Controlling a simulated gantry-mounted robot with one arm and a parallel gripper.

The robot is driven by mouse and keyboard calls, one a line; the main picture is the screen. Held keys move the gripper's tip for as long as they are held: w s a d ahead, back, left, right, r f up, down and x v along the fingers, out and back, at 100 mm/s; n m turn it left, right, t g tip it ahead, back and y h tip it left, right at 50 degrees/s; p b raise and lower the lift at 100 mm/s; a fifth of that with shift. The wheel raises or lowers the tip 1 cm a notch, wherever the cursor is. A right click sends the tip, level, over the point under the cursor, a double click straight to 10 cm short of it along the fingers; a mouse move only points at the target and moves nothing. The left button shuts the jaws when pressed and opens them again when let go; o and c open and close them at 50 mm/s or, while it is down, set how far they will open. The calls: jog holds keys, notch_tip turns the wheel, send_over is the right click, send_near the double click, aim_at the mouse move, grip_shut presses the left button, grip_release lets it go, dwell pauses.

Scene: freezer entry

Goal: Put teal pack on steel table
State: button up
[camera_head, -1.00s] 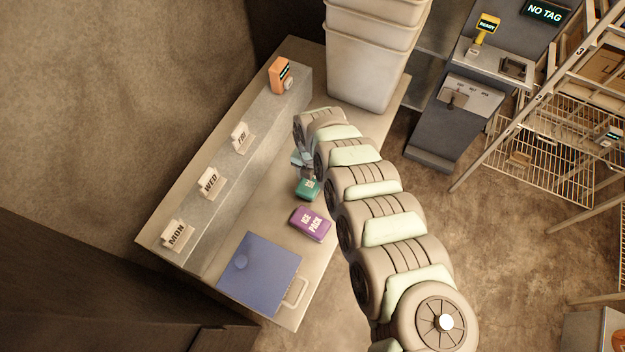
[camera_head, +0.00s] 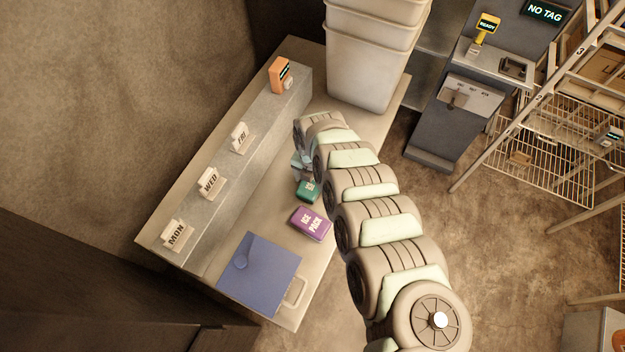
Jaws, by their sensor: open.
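The teal pack (camera_head: 308,191) lies on the pale steel table (camera_head: 212,262), just beyond the purple ice pack. Part of the teal pack is hidden by my arm. My gripper (camera_head: 301,170) is at the far end of my arm, right by the teal pack's upper edge. Its jaws are open, but the fingertips are mostly hidden behind the wrist. I cannot tell whether it touches the pack.
A purple ice pack (camera_head: 311,223) and a blue lidded box (camera_head: 260,272) with a handle lie nearer. A raised ledge (camera_head: 228,165) holds day cards and an orange device (camera_head: 279,75). Stacked white bins (camera_head: 368,65) stand at the back. A wire rack (camera_head: 545,150) is right.

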aim_at(313, 181)
notch_tip(313, 181, up, 12)
jog(key=p, duration=0.2)
dwell(0.4)
